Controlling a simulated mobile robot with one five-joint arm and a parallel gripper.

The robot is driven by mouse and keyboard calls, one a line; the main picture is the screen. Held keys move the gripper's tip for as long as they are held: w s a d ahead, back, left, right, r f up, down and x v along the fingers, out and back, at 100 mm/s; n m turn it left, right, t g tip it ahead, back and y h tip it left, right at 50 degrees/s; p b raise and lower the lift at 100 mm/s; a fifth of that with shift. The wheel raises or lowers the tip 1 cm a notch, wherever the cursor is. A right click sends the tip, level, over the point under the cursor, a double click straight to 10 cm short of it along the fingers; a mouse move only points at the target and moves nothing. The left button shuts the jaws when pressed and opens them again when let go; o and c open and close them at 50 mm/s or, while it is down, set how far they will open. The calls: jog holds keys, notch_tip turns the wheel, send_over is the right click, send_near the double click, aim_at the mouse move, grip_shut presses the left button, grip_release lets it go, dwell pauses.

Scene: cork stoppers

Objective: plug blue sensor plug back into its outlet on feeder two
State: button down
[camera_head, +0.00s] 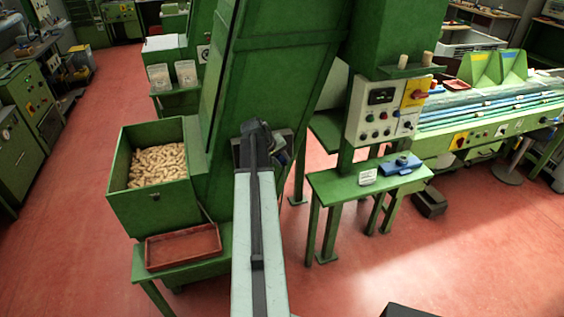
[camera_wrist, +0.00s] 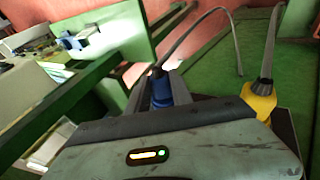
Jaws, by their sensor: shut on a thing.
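The blue sensor plug (camera_wrist: 160,92) is between the two fingers of my gripper (camera_wrist: 161,80) in the wrist view, and the gripper is shut on it. A grey cable rises from the plug and arches over to the right. Just right of it, a yellow plug (camera_wrist: 260,98) with its own grey cable stands in a dark mount. The blue plug's lower end and any outlet under it are hidden, so I cannot tell whether it is seated. In the head view my arm reaches to the green feeder (camera_head: 285,65), and its end hides the gripper.
A green bin of corks (camera_head: 140,208) and a red tray (camera_head: 183,247) stand left of my arm. A green side table (camera_head: 335,186) with a blue device (camera_head: 402,163) stands right, under a control panel (camera_head: 384,108). Red floor is open at the left and front right.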

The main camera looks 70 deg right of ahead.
jog(key=c, duration=1.1)
grip_release()
jog(key=shift+o, duration=0.2)
jog(key=shift+r, duration=0.1)
jog(key=p+v, duration=0.6)
jog(key=v, duration=0.1)
jog(key=shift+a+r+p, duration=0.2)
jog(key=shift+r+p, duration=0.1)
jog(key=shift+w, duration=0.1)
